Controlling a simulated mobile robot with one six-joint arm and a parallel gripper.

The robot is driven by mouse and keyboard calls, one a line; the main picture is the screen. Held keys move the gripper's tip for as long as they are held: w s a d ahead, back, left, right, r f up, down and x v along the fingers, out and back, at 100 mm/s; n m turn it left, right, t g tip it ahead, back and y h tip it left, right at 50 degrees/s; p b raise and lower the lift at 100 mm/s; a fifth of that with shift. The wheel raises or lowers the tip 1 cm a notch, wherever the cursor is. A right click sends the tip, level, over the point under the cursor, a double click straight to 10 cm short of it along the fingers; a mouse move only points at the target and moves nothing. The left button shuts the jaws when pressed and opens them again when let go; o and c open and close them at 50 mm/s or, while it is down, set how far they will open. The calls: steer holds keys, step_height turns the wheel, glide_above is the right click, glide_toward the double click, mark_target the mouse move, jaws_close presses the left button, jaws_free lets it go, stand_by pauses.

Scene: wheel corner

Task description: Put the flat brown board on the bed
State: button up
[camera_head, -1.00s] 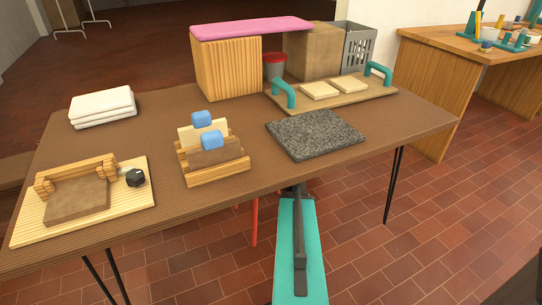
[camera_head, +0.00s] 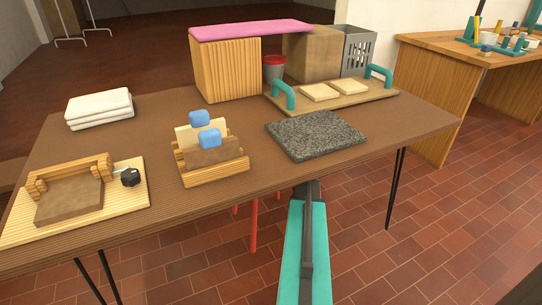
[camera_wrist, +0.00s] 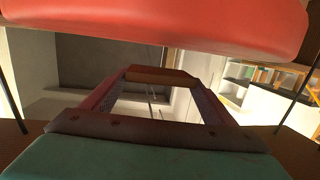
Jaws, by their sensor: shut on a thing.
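In the wrist view my gripper (camera_wrist: 160,82) has its two reddish fingers on either side of a brown piece. This piece is the flat brown board (camera_wrist: 160,75), seen nearly edge-on, with most of its face hidden. In the head view the gripper and its load are hidden below the table's front edge, where my teal arm ends. The bed looks to be the brown slab (camera_head: 70,201) framed by wooden bars on a pale base at the table's left, beside a black knob. The gripper is well to the right of it.
A rack (camera_head: 212,168) holds cream and brown boards with blue grips. A grey speckled slab (camera_head: 316,135) lies near the front edge. White towels (camera_head: 100,108), a pink-topped block (camera_head: 228,68) and a teal-handled tray (camera_head: 372,98) stand behind. A red surface (camera_wrist: 160,25) hangs close above the gripper.

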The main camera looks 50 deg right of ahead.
steer(key=shift+w+d+f+b, duration=0.1)
steer(key=shift+d+f+b, duration=0.1)
steer(key=shift+d, duration=0.2)
steer(key=shift+w+d+f+b, duration=0.1)
steer(key=shift+d+b, duration=0.1)
steer(key=shift+d, duration=0.2)
steer(key=shift+s+a+f+b, duration=0.1)
steer(key=shift+a+f+b, duration=0.05)
steer(key=shift+f+b, duration=1.2)
steer(key=shift+f+p, duration=0.25)
steer(key=shift+p, duration=0.1)
steer(key=o, duration=1)
steer(key=shift+o, duration=0.2)
